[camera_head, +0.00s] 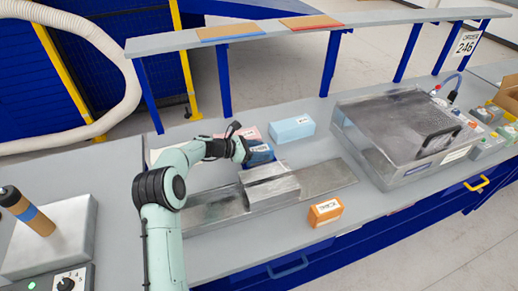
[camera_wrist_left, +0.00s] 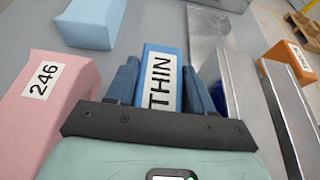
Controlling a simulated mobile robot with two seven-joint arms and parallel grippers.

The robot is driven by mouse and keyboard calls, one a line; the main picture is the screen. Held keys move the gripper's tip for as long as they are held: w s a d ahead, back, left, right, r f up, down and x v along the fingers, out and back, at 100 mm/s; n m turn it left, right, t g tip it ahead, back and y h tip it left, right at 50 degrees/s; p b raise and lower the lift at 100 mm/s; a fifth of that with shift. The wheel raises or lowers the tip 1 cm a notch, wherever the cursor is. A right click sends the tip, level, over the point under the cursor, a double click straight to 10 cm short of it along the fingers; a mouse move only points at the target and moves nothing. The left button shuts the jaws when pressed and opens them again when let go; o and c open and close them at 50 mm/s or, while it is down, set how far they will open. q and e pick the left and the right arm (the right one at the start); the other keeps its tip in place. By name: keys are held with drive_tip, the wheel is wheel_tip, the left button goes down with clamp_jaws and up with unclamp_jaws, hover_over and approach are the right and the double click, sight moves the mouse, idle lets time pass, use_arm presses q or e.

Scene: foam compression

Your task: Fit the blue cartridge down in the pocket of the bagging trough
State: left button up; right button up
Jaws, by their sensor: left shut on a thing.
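The blue cartridge (camera_head: 262,154) is between the fingers of my left gripper (camera_head: 247,150), just behind the bagging trough. In the left wrist view the cartridge (camera_wrist_left: 165,63) shows a white label reading THIN, with one dark blue finger of the gripper (camera_wrist_left: 161,88) on each side. The bagging trough (camera_head: 215,206) is a long bare metal channel with a raised metal block at its middle. Part of its metal wall (camera_wrist_left: 207,45) shows right of the cartridge in the wrist view. I cannot make out the pocket clearly. My right gripper is not in view.
A light blue block (camera_head: 292,129) and a pink block (camera_head: 247,133) labelled 246 stand behind the trough. An orange block (camera_head: 325,211) stands in front of it. A large metal machine (camera_head: 405,130) is to the right. A shelf (camera_head: 260,29) runs above the back.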

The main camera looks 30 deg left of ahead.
use_arm(q)
drive_tip(key=shift+f, duration=0.45)
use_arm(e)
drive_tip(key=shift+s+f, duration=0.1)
use_arm(q)
drive_tip(key=shift+f, duration=0.25)
drive_tip(key=shift+f, duration=0.4)
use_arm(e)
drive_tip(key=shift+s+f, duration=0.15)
use_arm(q)
drive_tip(key=shift+f, duration=0.15)
drive_tip(key=o, duration=1.3)
drive_tip(key=shift+s, duration=0.1)
drive_tip(key=shift+s+a+r, duration=0.6)
drive_tip(key=shift+s+r, duration=0.05)
drive_tip(key=shift+r, duration=0.15)
drive_tip(key=shift+s+a+r, duration=0.55)
drive_tip(key=shift+s+r, duration=0.05)
drive_tip(key=shift+r, duration=0.15)
drive_tip(key=shift+s+a+r+p, duration=0.15)
drive_tip(key=shift+s+a+r, duration=0.35)
drive_tip(key=shift+s+r, duration=0.15)
drive_tip(key=shift+s+a+r+p, duration=0.15)
drive_tip(key=shift+s+a+r, duration=0.35)
drive_tip(key=shift+r, duration=0.15)
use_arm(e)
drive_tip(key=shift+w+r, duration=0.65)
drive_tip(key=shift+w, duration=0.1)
